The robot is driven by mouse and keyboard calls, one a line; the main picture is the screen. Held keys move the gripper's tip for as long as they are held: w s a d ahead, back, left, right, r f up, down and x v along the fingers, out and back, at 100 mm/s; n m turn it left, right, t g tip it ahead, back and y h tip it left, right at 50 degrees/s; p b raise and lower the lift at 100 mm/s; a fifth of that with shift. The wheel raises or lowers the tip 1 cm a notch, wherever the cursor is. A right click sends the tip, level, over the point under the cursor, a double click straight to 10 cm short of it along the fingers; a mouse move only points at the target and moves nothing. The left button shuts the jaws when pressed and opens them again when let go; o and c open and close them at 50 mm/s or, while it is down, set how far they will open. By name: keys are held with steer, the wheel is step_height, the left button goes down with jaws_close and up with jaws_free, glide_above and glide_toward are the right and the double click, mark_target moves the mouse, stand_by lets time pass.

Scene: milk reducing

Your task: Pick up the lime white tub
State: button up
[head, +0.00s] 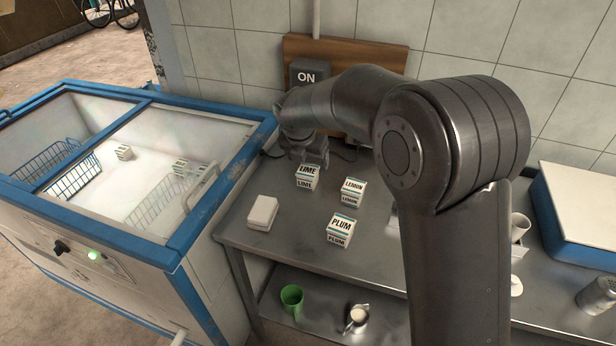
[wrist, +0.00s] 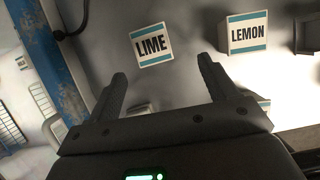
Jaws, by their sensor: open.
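The lime white tub (head: 307,178) stands upright on the metal table, a white tub with teal bands and LIME on its lid and side. In the wrist view the lime tub (wrist: 152,45) lies ahead of my fingers, a little left of the middle between them. My gripper (head: 302,158) is just behind and above the tub in the head view, its fingers hard to make out there. In the wrist view my gripper (wrist: 162,80) is open and empty, with a gap between its fingertips and the tub.
A lemon tub (head: 350,191) and a plum tub (head: 340,230) stand to the right and front. A plain white tub (head: 262,213) sits near the table's left side. A blue-edged freezer (head: 178,247) adjoins on the left. A tiled wall (head: 450,45) rises behind.

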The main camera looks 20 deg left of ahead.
mark_target(308, 171)
steer(key=x, duration=0.4)
steer(key=a+x, duration=0.1)
steer(key=x, duration=0.1)
steer(key=shift+w+a+x, duration=0.1)
steer(key=shift+x, duration=1.25)
steer(key=shift+w+a+x, duration=0.1)
steer(key=shift+w+x, duration=0.05)
steer(key=shift+x, duration=1.15)
steer(key=shift+r, duration=0.1)
steer(key=shift+c, duration=0.4)
steer(key=c, duration=1)
